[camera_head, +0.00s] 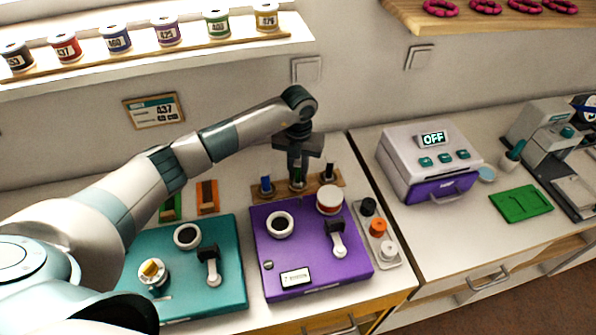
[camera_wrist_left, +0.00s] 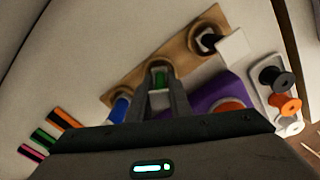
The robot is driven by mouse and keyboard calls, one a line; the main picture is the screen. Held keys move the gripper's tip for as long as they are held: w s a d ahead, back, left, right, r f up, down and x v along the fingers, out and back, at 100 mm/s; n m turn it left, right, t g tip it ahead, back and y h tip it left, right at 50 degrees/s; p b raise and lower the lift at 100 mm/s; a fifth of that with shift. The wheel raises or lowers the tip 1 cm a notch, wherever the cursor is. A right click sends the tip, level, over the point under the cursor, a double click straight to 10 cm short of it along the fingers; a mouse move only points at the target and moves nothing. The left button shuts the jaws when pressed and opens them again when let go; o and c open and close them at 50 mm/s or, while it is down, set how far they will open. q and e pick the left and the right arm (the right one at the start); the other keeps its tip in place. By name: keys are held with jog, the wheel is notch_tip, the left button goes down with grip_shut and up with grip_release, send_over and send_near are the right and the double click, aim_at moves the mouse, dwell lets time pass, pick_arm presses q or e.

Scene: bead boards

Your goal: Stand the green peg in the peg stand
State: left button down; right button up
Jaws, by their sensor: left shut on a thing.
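The green peg (camera_wrist_left: 158,79) is between the fingers of my left gripper (camera_head: 298,180), which is shut on it. In the left wrist view the gripper (camera_wrist_left: 160,92) points at the middle of the wooden peg stand (camera_wrist_left: 133,80). In the head view the peg stand (camera_head: 313,185) lies behind the purple board, with a blue peg (camera_head: 266,184) at its left and a dark peg (camera_head: 328,171) at its right. The fingers hide the green peg's lower end, so I cannot tell whether it is in the hole. My right gripper is out of view.
The purple board (camera_head: 312,262) and teal board (camera_head: 222,290) lie in front, with cups and levers. A grey tray (camera_head: 389,250) of spools is to the right. Green and orange blocks (camera_head: 207,197) lie left of the stand. The wall is close behind.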

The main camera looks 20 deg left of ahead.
aim_at(298, 163)
pick_arm(q)
jog(key=c, duration=1.5)
grip_release()
jog(key=shift+c, duration=0.2)
jog(key=shift+r+p, duration=2.05)
jog(key=shift+r, duration=1.4)
